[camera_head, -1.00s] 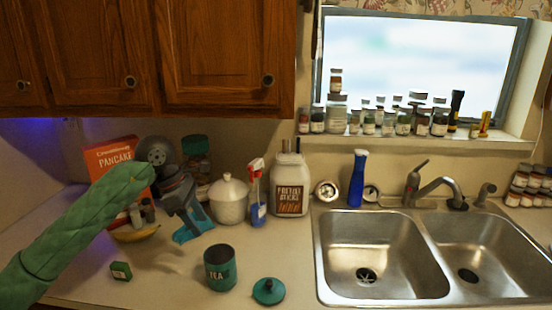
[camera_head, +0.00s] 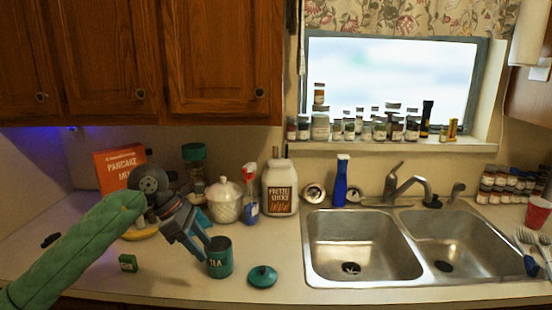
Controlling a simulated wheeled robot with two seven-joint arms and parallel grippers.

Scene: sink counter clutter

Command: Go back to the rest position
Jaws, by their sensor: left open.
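My left arm, in a green sleeve, reaches in from the lower left. My left gripper (camera_head: 203,250) is open, with its blue fingers pointing down and to the right beside the tea canister. The green tea canister (camera_head: 220,262) stands upright and open on the counter. From this view I cannot tell whether a finger touches it or only overlaps it. The canister's teal lid (camera_head: 262,276) lies flat on the counter to its right. A small green box (camera_head: 128,263) stands to the left of the gripper. My right gripper is not in view.
A white sugar jar (camera_head: 225,200), a spray bottle (camera_head: 250,192) and a pretzel jug (camera_head: 280,187) stand behind the gripper. A pancake mix box (camera_head: 119,166) is at the back left. The double sink (camera_head: 362,245) is on the right. The front counter left of the canister is mostly clear.

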